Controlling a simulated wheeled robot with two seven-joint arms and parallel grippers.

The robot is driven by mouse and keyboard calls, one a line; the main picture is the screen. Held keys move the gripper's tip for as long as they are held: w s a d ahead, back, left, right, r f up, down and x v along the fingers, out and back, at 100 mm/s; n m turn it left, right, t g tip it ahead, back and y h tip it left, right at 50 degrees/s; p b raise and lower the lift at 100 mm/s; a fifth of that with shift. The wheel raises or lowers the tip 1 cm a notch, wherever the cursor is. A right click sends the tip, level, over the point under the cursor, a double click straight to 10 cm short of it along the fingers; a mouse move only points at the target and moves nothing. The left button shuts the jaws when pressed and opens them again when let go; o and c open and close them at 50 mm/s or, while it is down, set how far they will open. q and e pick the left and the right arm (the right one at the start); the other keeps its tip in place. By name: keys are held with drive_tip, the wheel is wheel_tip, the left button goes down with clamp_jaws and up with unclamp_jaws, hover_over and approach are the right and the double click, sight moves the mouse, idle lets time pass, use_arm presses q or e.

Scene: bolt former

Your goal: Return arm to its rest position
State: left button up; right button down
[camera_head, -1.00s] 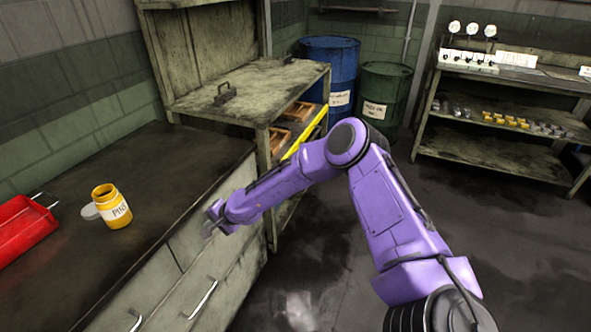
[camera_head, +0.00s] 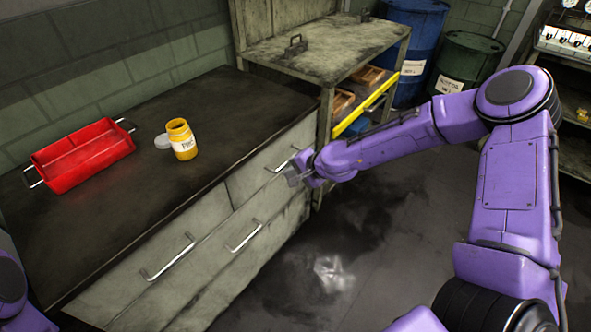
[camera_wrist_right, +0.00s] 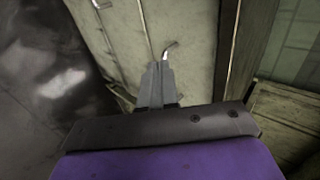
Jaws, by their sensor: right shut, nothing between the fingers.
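My right arm is purple and reaches in from the right in the head view. Its gripper (camera_head: 292,176) is in front of the cabinet's drawer fronts, near a drawer handle (camera_head: 283,163). In the right wrist view the gripper's grey fingers (camera_wrist_right: 157,84) are together with nothing between them. A handle also shows just beyond the fingertips in that view (camera_wrist_right: 170,48); I cannot tell whether they touch. Of my left arm, only a purple part shows at the head view's lower left corner. The left gripper is out of view.
A red tray (camera_head: 52,178) and a yellow jar (camera_head: 181,139) with its lid (camera_head: 162,141) beside it are on the dark countertop (camera_head: 150,205). A shelf unit (camera_head: 330,58) stands beyond the counter. A blue barrel (camera_head: 420,30) and a green barrel (camera_head: 465,62) stand behind. Floor is free in front.

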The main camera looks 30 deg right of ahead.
drive_tip(key=s+d+f+n+g+h, duration=0.1)
drive_tip(key=s+f, duration=0.5)
drive_tip(key=s, duration=0.6)
drive_tip(key=s+d+f+n+g+h, duration=0.1)
drive_tip(key=s+f, duration=0.5)
drive_tip(key=s, duration=0.6)
drive_tip(key=s+d+f+n+g+h, duration=0.1)
drive_tip(key=s+f+n+g+h, duration=0.2)
drive_tip(key=s+f, duration=0.4)
drive_tip(key=s+n+h, duration=0.1)
drive_tip(key=s+h, duration=0.1)
drive_tip(key=s, duration=0.3)
drive_tip(key=shift+n, duration=0.3)
drive_tip(key=shift+d, duration=0.1)
